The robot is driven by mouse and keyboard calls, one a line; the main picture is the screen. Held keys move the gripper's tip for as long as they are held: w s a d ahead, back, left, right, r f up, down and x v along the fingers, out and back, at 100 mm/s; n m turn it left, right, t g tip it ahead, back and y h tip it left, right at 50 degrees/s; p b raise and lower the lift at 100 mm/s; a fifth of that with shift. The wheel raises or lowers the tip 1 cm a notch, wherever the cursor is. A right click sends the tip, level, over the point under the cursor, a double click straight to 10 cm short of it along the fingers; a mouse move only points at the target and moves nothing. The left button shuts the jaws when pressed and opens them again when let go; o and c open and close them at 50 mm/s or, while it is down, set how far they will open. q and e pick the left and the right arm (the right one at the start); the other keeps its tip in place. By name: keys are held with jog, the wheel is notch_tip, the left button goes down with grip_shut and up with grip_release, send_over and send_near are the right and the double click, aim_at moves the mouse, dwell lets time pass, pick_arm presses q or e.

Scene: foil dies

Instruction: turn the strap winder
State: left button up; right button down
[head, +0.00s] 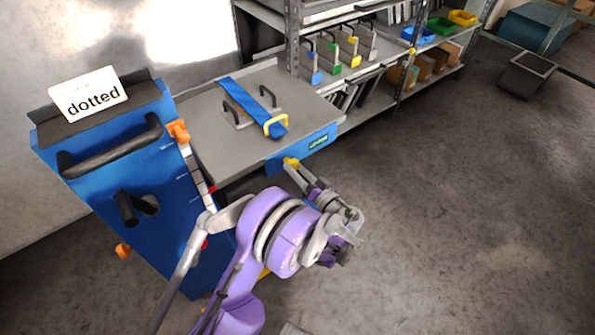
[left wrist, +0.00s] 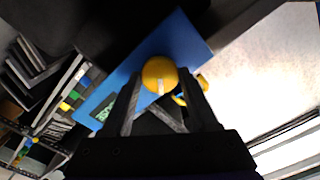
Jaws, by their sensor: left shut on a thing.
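The strap winder's round yellow knob (head: 291,162) sits at the front edge of the grey table (head: 205,125), by the blue front panel (head: 305,148). My left gripper (head: 298,170) reaches up to it from the front and is shut on it. In the left wrist view the yellow knob (left wrist: 160,70) with a pale mark lies between the fingertips (left wrist: 160,84). A blue strap (head: 240,92) runs across a grey plate with dark handles (head: 234,113) on the table. A yellow buckle (head: 276,125) is at the strap's near end. My right gripper is not in view.
A blue cabinet (head: 95,195) with dark handles and a "dotted" sign (head: 88,95) stands at the left. Behind the table, a shelf rack (head: 395,65) holds plates with coloured tags and bins.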

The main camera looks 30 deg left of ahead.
pick_arm(q)
jog(key=m+b, duration=0.1)
jog(key=m, duration=0.5)
jog(key=shift+m, duration=0.4)
dwell(0.3)
jog(key=o, duration=1.4)
jog(key=p+v, duration=0.1)
jog(key=v, duration=0.9)
jog(key=shift+s+d, duration=0.15)
jog(key=shift+d, duration=0.25)
jog(key=shift+c, duration=0.2)
